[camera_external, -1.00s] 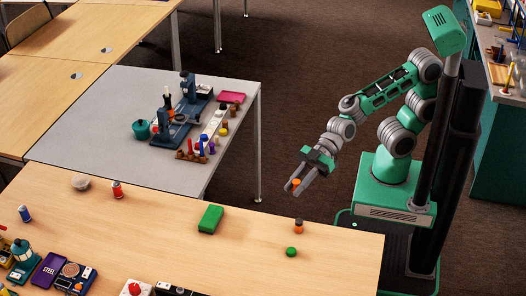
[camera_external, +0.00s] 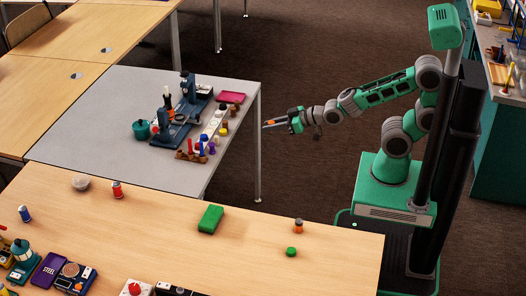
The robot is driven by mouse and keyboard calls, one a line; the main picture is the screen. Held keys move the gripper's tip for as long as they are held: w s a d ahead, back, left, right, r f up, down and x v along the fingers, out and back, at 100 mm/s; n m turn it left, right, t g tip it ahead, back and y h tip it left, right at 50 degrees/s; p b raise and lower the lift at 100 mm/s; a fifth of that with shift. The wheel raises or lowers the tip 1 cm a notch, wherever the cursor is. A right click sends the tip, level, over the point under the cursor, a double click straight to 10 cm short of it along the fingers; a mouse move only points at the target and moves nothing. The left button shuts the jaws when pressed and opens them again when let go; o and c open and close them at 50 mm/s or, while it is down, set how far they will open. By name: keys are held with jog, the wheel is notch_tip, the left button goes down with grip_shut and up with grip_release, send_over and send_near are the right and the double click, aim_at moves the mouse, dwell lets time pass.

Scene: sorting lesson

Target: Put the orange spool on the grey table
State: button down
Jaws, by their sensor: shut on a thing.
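My gripper (camera_external: 272,124) is shut on the orange spool (camera_external: 271,122), of which only a small orange part shows between the fingers. It holds the spool in the air just right of the grey table's right edge, above the floor in the picture. The grey table (camera_external: 85,125) stands left of the gripper, with its bare left part in plain view.
On the grey table are a dark blue machine (camera_external: 183,125), a teal pot (camera_external: 141,130), a pink tray (camera_external: 231,97) and a rack of coloured pieces (camera_external: 192,155).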

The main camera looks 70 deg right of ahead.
notch_tip(320, 180, up, 16)
jog(key=d+p, duration=0.3)
jog(key=p, duration=1.3)
jog(key=s+a+f+n+y+b, duration=0.1)
jog(key=a+f+n+y+b, duration=0.1)
jog(key=a+f+b, duration=0.4)
jog(key=s+a+f+n+g+y+b, duration=0.1)
jog(key=s+a+f+y+b, duration=0.2)
jog(key=a, duration=0.6)
jog(key=a+f+n+y+b, duration=0.1)
jog(key=a+f+n+b, duration=0.1)
jog(key=a+f+b, duration=0.4)
jog(key=s+a+r+n+g+y, duration=0.1)
jog(key=s+a+n+g+y, duration=0.1)
jog(key=s+a, duration=0.4)
jog(key=s+a+r+n+g+y+b, duration=0.1)
jog(key=s+a+r+n+g+y, duration=0.1)
jog(key=s+a, duration=0.5)
jog(key=a+n+g+y, duration=0.1)
jog(key=a+n+g, duration=0.1)
jog(key=a+n, duration=0.1)
jog(key=shift+g, duration=0.4)
